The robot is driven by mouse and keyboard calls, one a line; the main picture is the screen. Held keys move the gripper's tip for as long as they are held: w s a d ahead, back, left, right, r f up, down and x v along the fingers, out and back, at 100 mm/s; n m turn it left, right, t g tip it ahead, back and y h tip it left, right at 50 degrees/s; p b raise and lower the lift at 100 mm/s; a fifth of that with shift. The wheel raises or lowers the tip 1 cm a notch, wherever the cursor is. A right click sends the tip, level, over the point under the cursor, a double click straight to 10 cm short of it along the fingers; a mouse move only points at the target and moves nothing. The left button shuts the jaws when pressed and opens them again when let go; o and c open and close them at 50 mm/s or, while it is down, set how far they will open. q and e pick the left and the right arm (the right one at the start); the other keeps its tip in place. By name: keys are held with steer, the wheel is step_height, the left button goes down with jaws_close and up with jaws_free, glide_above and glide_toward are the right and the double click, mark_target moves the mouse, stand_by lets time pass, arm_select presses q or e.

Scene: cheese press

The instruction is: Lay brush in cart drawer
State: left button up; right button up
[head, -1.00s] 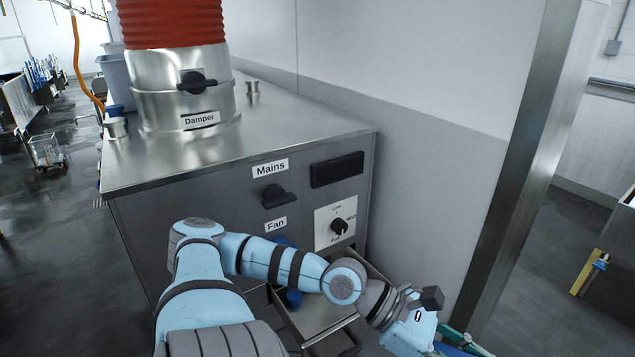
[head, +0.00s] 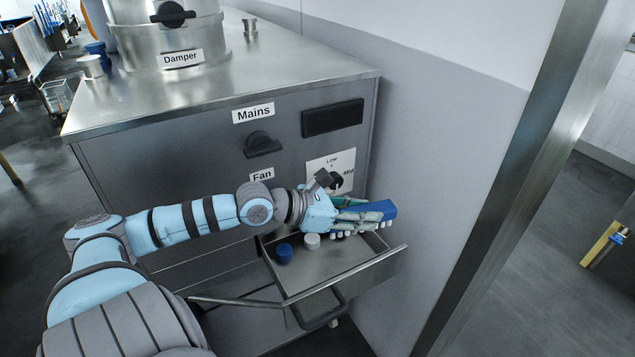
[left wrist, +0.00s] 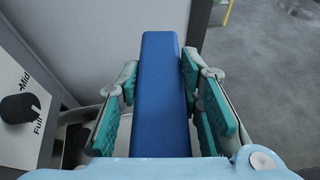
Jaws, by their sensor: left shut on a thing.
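My left gripper (head: 358,212) is shut on a blue brush (head: 382,211) and holds it over the back right part of the open cart drawer (head: 352,281). Pale bristles show along the underside of the brush in the head view. In the left wrist view the blue brush back (left wrist: 162,90) lies between the teal finger pads. The drawer is pulled out from the front of the metal cart (head: 190,180). Whether the brush touches the drawer is not clear. My right gripper is in neither view.
In the drawer's back left stand a blue cap-like piece (head: 284,253) and a white one (head: 312,241). The drawer's front half is bare. A grey wall (head: 430,130) stands close on the right, and the selector knob (head: 337,181) is just behind my gripper.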

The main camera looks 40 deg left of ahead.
arm_select(q)
steer(key=w+a+f+n+t+y+b, duration=0.1)
steer(key=w+a+f+n+y+b, duration=0.15)
steer(key=a, duration=0.45)
steer(key=b, duration=0.9)
glide_above(341, 268)
step_height(341, 268, down, 20)
steer(key=shift+r, duration=0.35)
steer(key=shift+f+b, duration=0.45)
steer(key=shift+f, duration=0.15)
steer(key=o, duration=0.9)
steer(key=shift+r, duration=0.1)
